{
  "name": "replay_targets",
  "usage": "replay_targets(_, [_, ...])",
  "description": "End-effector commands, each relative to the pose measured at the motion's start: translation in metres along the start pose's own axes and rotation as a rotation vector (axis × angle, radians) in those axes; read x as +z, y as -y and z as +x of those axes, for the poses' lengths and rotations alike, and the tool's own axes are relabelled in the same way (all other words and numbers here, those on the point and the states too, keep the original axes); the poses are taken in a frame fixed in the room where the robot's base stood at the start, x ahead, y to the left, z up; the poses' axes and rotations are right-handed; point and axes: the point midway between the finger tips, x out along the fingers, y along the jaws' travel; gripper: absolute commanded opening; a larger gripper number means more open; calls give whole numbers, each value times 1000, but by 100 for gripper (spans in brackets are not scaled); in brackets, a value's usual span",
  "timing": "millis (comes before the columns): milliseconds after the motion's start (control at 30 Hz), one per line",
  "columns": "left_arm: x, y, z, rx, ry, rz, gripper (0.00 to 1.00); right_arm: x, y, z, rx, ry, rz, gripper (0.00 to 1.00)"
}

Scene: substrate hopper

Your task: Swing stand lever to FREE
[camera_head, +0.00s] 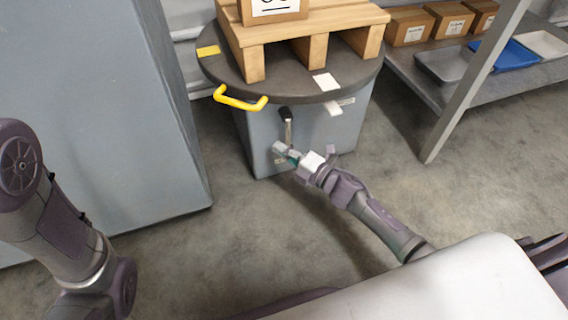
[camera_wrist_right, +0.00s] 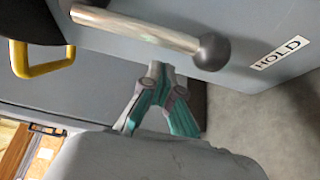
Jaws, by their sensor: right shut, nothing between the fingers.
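The stand (camera_head: 315,132) is a grey box under a round dark top. Its metal lever (camera_head: 288,132) hangs down from a dark pivot on the front face. In the right wrist view the lever (camera_wrist_right: 135,28) ends in a dark ball knob (camera_wrist_right: 212,52), with a HOLD label (camera_wrist_right: 278,54) just beyond it. No FREE marking is readable. My right gripper (camera_head: 281,149) is at the lever's lower end, partly hiding it. In the right wrist view its fingers (camera_wrist_right: 158,70) are shut and empty beside the rod and knob; contact is unclear. My left gripper is out of view.
A yellow handle (camera_head: 240,99) sticks out from the round top (camera_head: 295,88), which carries a wooden pallet (camera_head: 310,45) and a carton (camera_head: 270,10). A large grey cabinet (camera_head: 95,100) stands left. A shelf with trays (camera_head: 445,66) stands right. Floor in front is clear.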

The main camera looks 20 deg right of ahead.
Motion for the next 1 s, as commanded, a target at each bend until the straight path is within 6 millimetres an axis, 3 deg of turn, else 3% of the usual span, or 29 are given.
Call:
replay_targets(267, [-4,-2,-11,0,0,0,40,16,-1,-6,3,-3,2,0])
replay_targets(1000, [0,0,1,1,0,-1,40,21,-2,-9,-32,-3,-56,0])
